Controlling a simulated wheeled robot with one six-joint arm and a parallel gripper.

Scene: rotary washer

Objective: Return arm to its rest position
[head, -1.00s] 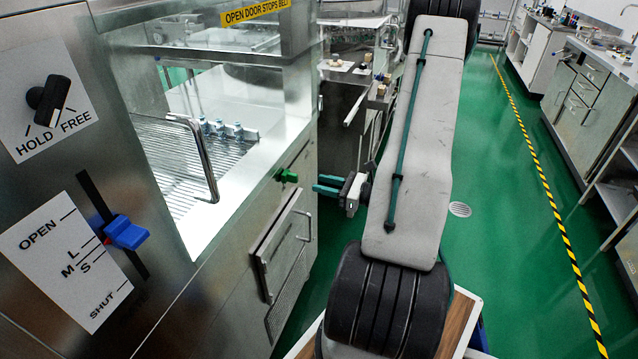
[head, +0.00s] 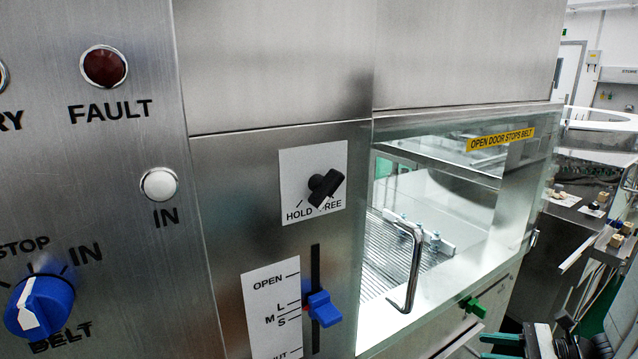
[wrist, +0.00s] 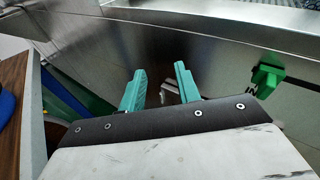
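My gripper (head: 484,347) shows at the bottom right edge of the head view, with its teal fingers pointing left, low beside the front of the washer. In the wrist view my gripper (wrist: 160,82) has its two teal fingers apart with nothing held between them. A steel washer panel (wrist: 120,55) lies beyond the fingertips. Most of my arm is outside the head view, so its full posture is hidden.
A green knob (head: 474,307) juts from the washer near my gripper; it also shows in the wrist view (wrist: 268,75). A door handle (head: 410,265), blue slider (head: 323,309), black hold/free knob (head: 325,185) and blue belt knob (head: 40,306) stick out from the washer.

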